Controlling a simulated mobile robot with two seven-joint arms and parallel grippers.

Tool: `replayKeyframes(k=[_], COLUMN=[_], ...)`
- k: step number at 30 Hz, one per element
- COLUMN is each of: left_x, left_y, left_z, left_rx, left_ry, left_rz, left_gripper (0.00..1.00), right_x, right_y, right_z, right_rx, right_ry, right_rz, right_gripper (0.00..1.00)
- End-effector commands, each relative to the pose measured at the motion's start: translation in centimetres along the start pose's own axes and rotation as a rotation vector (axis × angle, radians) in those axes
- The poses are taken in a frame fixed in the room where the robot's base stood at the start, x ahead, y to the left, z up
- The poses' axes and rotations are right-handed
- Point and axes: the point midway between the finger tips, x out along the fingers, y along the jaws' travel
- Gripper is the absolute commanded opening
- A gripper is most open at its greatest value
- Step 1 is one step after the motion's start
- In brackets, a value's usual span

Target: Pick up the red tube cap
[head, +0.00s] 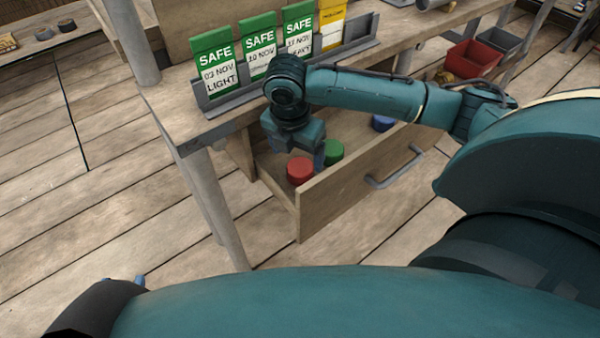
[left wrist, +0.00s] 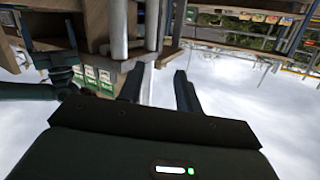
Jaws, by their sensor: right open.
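The red tube cap (head: 300,169) stands in the open drawer (head: 335,190), near its front left corner. A green cap (head: 334,151) is just behind it to the right, and a blue cap (head: 382,123) is further right. My right gripper (head: 310,156) points down into the drawer just above and behind the red cap. Its fingers are partly hidden, and no cap is seen held in it. My left gripper (left wrist: 160,88) is open and empty in the left wrist view, away from the drawer.
A rack (head: 225,103) with several SAFE tags and a yellow tag stands on the bench above the drawer. A bench leg (head: 214,205) is left of the drawer. Red (head: 473,58) and grey (head: 497,42) bins are at the upper right. The drawer handle (head: 395,170) sticks out in front.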

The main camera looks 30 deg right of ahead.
Motion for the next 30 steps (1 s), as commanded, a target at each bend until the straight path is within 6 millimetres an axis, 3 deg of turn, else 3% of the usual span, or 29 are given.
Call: replayKeyframes(k=[12,22,30], left_x=[0.5,0.4,0.4], left_y=[0.7,0.8,0.8], left_z=[-0.1,-0.5,-0.4], left_rx=[0.058,0.068,0.068], left_ry=[0.176,0.206,0.204], left_rz=[0.006,0.009,0.009], left_gripper=[0.34,0.34,0.34], right_x=[5.1,5.6,5.5], right_y=[-0.4,-0.3,-0.3], right_z=[0.0,0.1,0.1], right_rx=[0.001,0.001,0.001], right_ry=[0.000,-0.001,-0.001], right_rz=[-0.001,0.000,0.001], right_gripper=[0.81,0.81,0.59])
